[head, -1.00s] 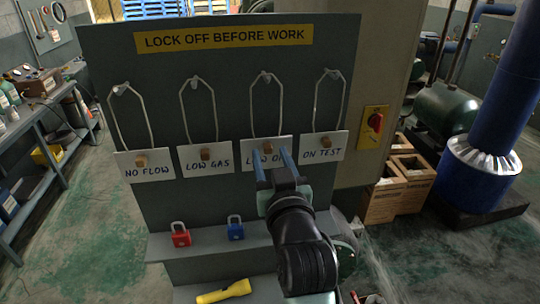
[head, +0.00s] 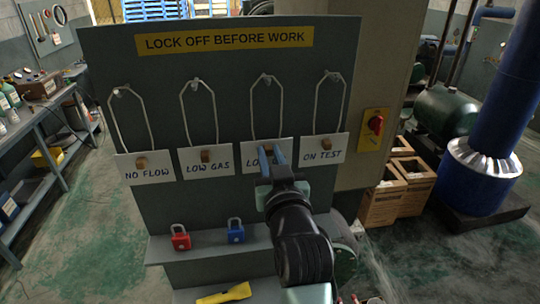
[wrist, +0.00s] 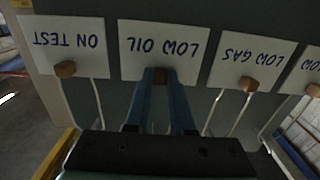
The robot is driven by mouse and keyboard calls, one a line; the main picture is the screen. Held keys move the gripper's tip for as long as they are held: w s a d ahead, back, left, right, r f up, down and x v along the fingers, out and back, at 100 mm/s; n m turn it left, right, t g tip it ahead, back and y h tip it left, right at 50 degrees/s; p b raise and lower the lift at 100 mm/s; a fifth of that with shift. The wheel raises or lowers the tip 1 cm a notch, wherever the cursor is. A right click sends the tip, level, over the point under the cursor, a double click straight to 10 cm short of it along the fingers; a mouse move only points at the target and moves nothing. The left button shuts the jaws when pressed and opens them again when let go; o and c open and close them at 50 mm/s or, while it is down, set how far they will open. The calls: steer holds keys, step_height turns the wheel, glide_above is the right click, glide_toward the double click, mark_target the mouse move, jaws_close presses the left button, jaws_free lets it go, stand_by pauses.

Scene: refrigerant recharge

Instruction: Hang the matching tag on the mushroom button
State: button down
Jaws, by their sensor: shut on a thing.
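Four white tags hang by cord loops from hooks on the grey board: NO FLOW (head: 143,175), LOW GAS (head: 205,169), LOW OIL (head: 251,165) and ON TEST (head: 323,156). Each has a small brown block on it. My gripper (head: 273,155) is at the LOW OIL tag, shut on its brown block, and covers part of its lettering. The wrist view shows the LOW OIL tag (wrist: 185,48) upside down, with the block (wrist: 160,76) between my fingertips. Its cord still runs up to the hook in the head view. A red mushroom button (head: 375,124) sits on a yellow plate right of the board.
A red padlock (head: 180,237) and a blue padlock (head: 235,231) stand on the board's shelf (head: 205,249). A yellow torch (head: 224,293) lies below. Cardboard boxes (head: 383,203) and a blue column (head: 503,110) stand at right. A bench (head: 40,150) is at left.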

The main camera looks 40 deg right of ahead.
step_height(320, 180, up, 3)
steer(key=shift+r+p, duration=0.1)
steer(key=shift+p, duration=1.05)
steer(key=v, duration=0.8)
steer(key=shift+s+p, duration=0.25)
steer(key=shift+p, duration=0.15)
steer(key=shift+a, duration=0.1)
